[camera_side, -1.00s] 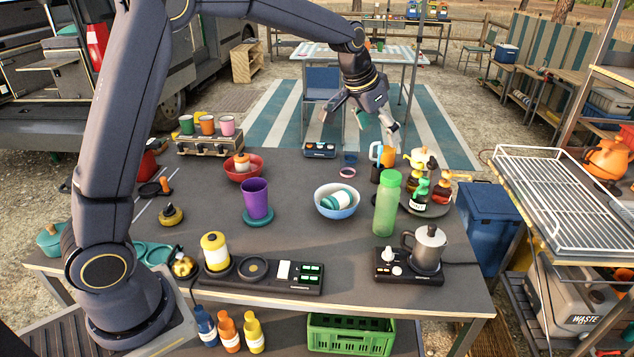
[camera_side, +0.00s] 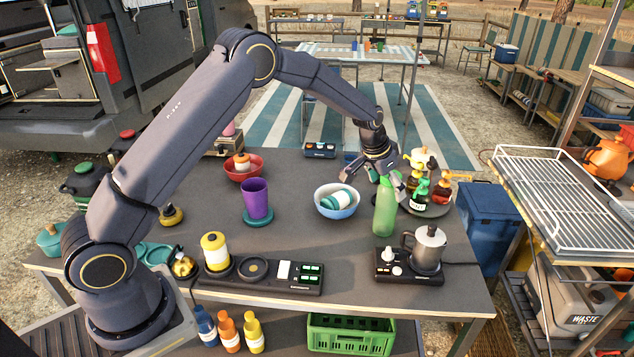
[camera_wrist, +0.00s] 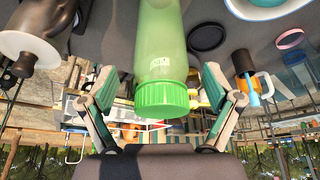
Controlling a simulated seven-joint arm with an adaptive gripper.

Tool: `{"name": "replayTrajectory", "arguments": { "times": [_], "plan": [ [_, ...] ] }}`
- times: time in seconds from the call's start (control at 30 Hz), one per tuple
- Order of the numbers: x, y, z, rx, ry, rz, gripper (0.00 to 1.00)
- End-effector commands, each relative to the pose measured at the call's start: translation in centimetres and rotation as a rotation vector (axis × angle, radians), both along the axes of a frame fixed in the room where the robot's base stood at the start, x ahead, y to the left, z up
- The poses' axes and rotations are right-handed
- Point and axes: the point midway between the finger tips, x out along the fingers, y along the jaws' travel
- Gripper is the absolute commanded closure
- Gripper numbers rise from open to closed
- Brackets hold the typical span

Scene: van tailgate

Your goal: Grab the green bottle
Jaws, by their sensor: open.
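The green bottle (camera_side: 385,208) stands upright on the grey table, right of the blue-and-white bowl. Its green cap shows large in the wrist view (camera_wrist: 162,97), hanging down in that upside-down picture. My gripper (camera_side: 386,181) is at the height of the bottle's top, partly in front of the cap in the side view. In the wrist view my gripper (camera_wrist: 160,95) is open, with one finger on each side of the cap. A gap shows on both sides, so the fingers appear apart from the bottle.
The blue-and-white bowl (camera_side: 337,203) holding a jar stands left of the bottle. A dark tray (camera_side: 430,206) with several sauce bottles stands right of and behind it. A moka pot (camera_side: 428,247) sits on a black stove (camera_side: 400,270) in front. Open table lies left of the stove.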

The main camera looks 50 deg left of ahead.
Motion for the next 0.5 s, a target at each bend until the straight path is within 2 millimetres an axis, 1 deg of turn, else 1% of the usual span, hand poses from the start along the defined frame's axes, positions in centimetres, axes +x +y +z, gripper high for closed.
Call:
{"name": "replayTrajectory", "arguments": {
  "times": [0.03, 0.1, 0.2, 0.43, 0.47, 0.5],
  "plan": [
    [0.3, 0.1, -1.0, 0.0, 0.003, 0.001, 0.1],
    [0.7, 0.0, -1.9, 0.0, 0.003, 0.001, 0.1],
    [1.1, 0.0, -2.7, 0.0, 0.001, 0.001, 0.1],
    [1.2, 0.0, -2.9, -0.001, -0.001, 0.001, 0.1],
    [1.2, 0.0, -2.9, -0.001, -0.001, 0.001, 0.12],
    [1.2, 0.0, -2.9, 0.0, 0.0, 0.001, 0.16]
  ]
}}
